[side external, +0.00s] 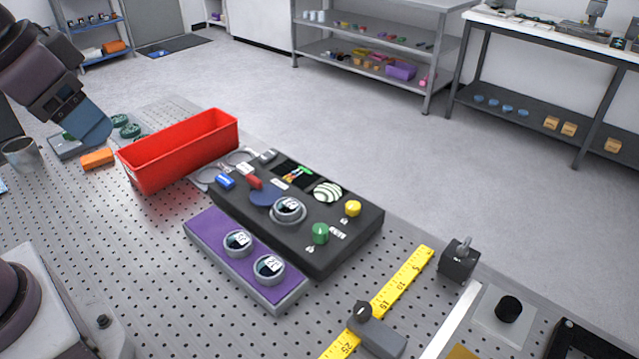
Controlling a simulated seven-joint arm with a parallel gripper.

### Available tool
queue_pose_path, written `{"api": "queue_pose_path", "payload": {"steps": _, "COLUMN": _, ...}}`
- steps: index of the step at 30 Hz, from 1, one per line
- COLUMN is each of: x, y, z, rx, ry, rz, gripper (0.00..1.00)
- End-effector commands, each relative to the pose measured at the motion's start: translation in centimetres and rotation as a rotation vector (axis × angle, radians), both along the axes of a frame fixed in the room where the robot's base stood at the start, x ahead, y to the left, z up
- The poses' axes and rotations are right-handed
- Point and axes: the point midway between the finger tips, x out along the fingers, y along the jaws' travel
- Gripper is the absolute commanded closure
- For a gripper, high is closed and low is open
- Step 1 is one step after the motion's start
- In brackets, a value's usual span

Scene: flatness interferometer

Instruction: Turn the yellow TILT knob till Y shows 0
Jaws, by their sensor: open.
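The yellow TILT knob (352,208) stands on the right part of the black instrument box (300,262), near its far right edge. A green knob (320,233) stands to its left and nearer the camera. A round striped fringe display (328,192) and a small dark screen with coloured marks (290,172) are on the box top. The Y reading is too small to make out. My gripper (95,132) is high at the upper left, open and apart from the knob. Its fingertips are hard to tell apart.
A red bin (190,160) stands left of the box. A purple-topped tray (215,235) with two round pieces lies in front of it. A yellow tape measure (400,280), a dark block (459,260) and a grey clamp-like piece (380,335) lie to the right on the perforated table.

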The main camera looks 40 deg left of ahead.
Motion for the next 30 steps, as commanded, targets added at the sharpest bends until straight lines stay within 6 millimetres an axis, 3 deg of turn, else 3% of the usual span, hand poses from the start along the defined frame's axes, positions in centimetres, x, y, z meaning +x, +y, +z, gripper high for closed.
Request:
{"api": "queue_pose_path", "payload": {"steps": 5, "x": 3.2, "y": -1.2, "z": -2.2, "rx": -0.05, "ry": 0.163, "rz": -0.01, "gripper": 0.43}}
{"api": "queue_pose_path", "payload": {"steps": 11, "x": 9.3, "y": -3.3, "z": -5.0, "rx": -0.203, "ry": 0.302, "rz": 0.224, "gripper": 0.43}}
{"api": "queue_pose_path", "payload": {"steps": 17, "x": 16.1, "y": -5.4, "z": -9.6, "rx": -0.354, "ry": 0.404, "rz": 0.654, "gripper": 0.43}}
{"api": "queue_pose_path", "payload": {"steps": 25, "x": 25.7, "y": -8.1, "z": -17.7, "rx": -0.591, "ry": 0.429, "rz": 1.483, "gripper": 0.43}}
{"api": "queue_pose_path", "payload": {"steps": 28, "x": 28.6, "y": -8.5, "z": -18.5, "rx": -0.723, "ry": 0.405, "rz": 1.774, "gripper": 0.43}}
{"api": "queue_pose_path", "payload": {"steps": 30, "x": 30.2, "y": -8.8, "z": -17.6, "rx": -0.826, "ry": 0.395, "rz": 1.928, "gripper": 0.43}}
